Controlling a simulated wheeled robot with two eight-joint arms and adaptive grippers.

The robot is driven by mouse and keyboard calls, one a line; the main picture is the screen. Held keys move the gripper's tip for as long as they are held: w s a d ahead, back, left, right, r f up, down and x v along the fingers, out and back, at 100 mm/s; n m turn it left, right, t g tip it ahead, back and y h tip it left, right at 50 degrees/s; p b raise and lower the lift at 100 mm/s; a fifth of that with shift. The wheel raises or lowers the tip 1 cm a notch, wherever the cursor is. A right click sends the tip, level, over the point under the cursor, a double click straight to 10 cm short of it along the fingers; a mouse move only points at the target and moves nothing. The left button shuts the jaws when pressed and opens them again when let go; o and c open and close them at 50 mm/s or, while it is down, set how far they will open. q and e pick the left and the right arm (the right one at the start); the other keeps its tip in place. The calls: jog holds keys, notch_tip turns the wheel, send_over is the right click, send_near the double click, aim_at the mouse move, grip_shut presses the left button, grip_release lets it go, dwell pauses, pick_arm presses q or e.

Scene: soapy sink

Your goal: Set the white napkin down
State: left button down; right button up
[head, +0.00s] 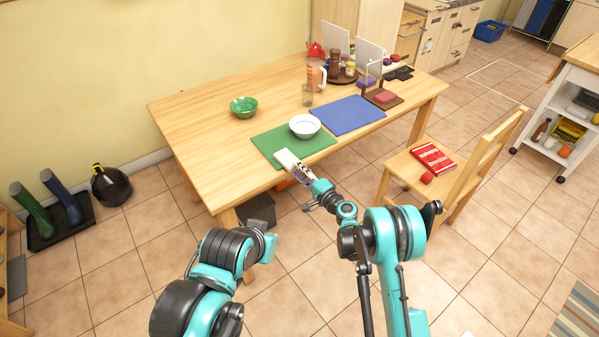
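The white napkin (287,158) appears as a small folded white piece at the tip of my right gripper (300,173). The gripper looks shut on it, though its fingers are small and partly covered. It is at the front edge of the wooden table (190,125), over the near edge of the green mat (268,144). I cannot tell whether the napkin touches the mat. A white bowl (305,126) stands on the green mat just beyond the napkin. My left arm is low in front of the table, and its gripper does not show.
A blue mat (350,115) lies right of the green one. A green bowl (243,106), a glass (307,95) and a pitcher (316,75) stand farther back. The table's left part is clear.

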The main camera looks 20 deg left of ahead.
jog(key=p+v, duration=0.2)
jog(key=v, duration=0.6)
jog(key=s+d+r+n+g+h, duration=0.1)
jog(key=s+d+r+n+h, duration=0.2)
jog(key=d+r, duration=0.45)
jog(key=s+d+r+n+g+h, duration=0.1)
jog(key=s+d+r+n+h, duration=0.2)
jog(key=r, duration=0.7)
jog(key=s+d+n+g+h, duration=0.1)
jog(key=s+d+h, duration=0.6)
jog(key=s+d, duration=1.5)
jog(key=s, duration=0.4)
jog(key=shift+n+g+h, duration=0.3)
jog(key=shift+g+h, duration=0.1)
